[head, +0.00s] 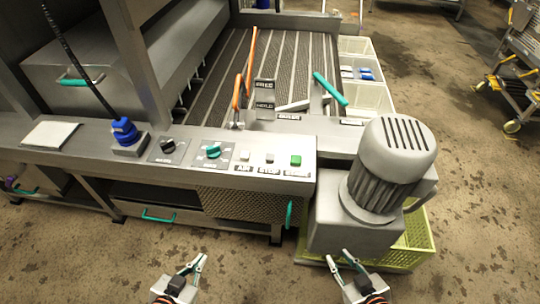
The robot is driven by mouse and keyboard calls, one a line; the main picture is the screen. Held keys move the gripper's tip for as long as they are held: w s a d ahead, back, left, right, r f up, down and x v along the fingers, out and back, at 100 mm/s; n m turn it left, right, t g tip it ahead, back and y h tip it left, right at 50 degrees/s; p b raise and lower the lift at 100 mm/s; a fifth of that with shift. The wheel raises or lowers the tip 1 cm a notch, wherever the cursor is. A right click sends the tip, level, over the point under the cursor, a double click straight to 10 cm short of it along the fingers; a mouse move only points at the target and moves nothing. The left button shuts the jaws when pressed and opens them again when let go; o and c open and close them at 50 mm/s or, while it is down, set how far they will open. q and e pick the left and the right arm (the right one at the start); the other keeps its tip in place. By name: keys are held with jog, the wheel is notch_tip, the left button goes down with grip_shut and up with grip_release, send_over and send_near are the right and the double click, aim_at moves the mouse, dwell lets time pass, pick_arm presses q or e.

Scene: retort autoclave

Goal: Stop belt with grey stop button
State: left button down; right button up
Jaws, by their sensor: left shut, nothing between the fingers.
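The control panel (220,175) has a row of small buttons on its right part. The grey stop button (269,158) sits above a label reading STOP, between a pale button (244,155) labelled AIR and a green button (296,160). My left gripper (198,259) is shut and empty, in front of the panel and lower in the picture, left of the stop button. My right gripper (338,257) looks open and empty, below the motor housing. Neither gripper touches the panel.
Two rotary knobs (214,151) and a blue-capped fitting (125,131) are left of the buttons. A large grey motor (393,165) stands right of the panel, above a yellow-green crate (420,240). The slatted belt (285,60) lies behind. Floor in front is clear.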

grip_shut()
dwell(1.2)
